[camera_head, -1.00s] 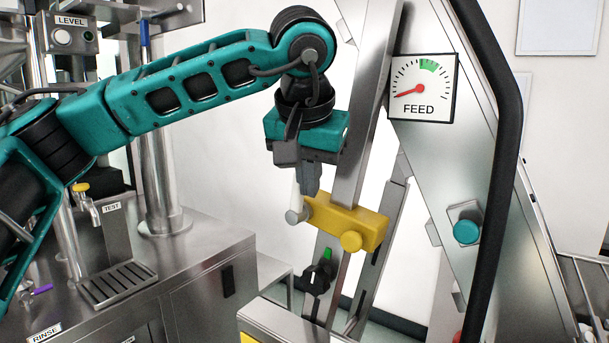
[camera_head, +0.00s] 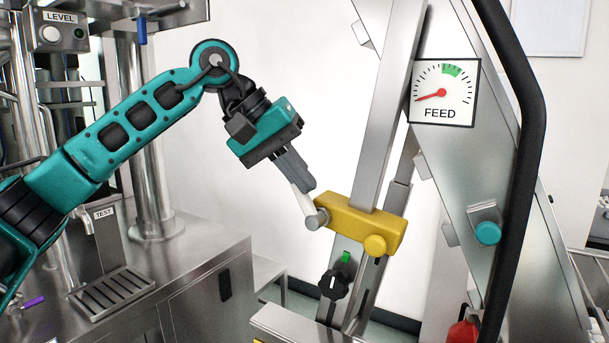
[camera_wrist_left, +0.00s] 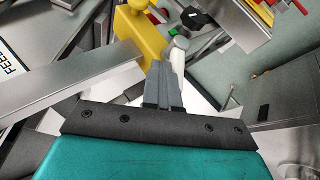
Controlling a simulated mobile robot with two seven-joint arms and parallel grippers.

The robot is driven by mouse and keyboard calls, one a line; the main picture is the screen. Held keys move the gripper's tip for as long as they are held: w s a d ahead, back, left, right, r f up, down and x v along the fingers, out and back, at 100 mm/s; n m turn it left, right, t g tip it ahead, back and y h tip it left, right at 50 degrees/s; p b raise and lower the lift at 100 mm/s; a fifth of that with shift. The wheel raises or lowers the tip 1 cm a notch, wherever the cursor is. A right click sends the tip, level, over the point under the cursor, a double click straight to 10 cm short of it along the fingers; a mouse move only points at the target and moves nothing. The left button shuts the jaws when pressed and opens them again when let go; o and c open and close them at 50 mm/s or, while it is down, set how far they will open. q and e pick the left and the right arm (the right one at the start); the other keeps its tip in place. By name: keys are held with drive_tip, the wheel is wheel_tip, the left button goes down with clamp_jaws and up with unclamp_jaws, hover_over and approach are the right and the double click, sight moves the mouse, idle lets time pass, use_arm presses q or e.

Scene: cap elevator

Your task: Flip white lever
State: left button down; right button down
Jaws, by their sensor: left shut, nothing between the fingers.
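The white lever (camera_head: 303,203) sits at the left end of a yellow block (camera_head: 345,218) on a slanted metal post. It joins a grey round pivot (camera_head: 317,218) and tilts up and to the left. My left gripper (camera_head: 308,186) is shut and empty, its fingertips right beside the lever, overlapping it in the head view; I cannot tell if they touch. In the left wrist view the shut fingers (camera_wrist_left: 168,66) point at the yellow block (camera_wrist_left: 140,32), with the lever's white rounded end (camera_wrist_left: 181,43) just right of the tips. My right gripper is not in view.
A FEED gauge (camera_head: 443,92) with a red needle is right of the post. A black knob (camera_head: 333,284) with a green mark is below the yellow block. A black curved rail (camera_head: 524,140) stands at right. A steel counter (camera_head: 195,260) is at left.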

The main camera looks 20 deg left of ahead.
use_arm(q)
drive_tip(key=a+f+h+b, duration=0.1)
drive_tip(key=h+b, duration=0.1)
drive_tip(key=a+f+n+h+b, duration=0.1)
drive_tip(key=a+h+b, duration=0.1)
drive_tip(key=a+f+h+b, duration=0.1)
drive_tip(key=b, duration=0.1)
drive_tip(key=shift+w+a+f+n+h, duration=0.2)
drive_tip(key=shift+w+a+n+h, duration=0.1)
drive_tip(key=shift+w+h, duration=0.1)
idle(0.6)
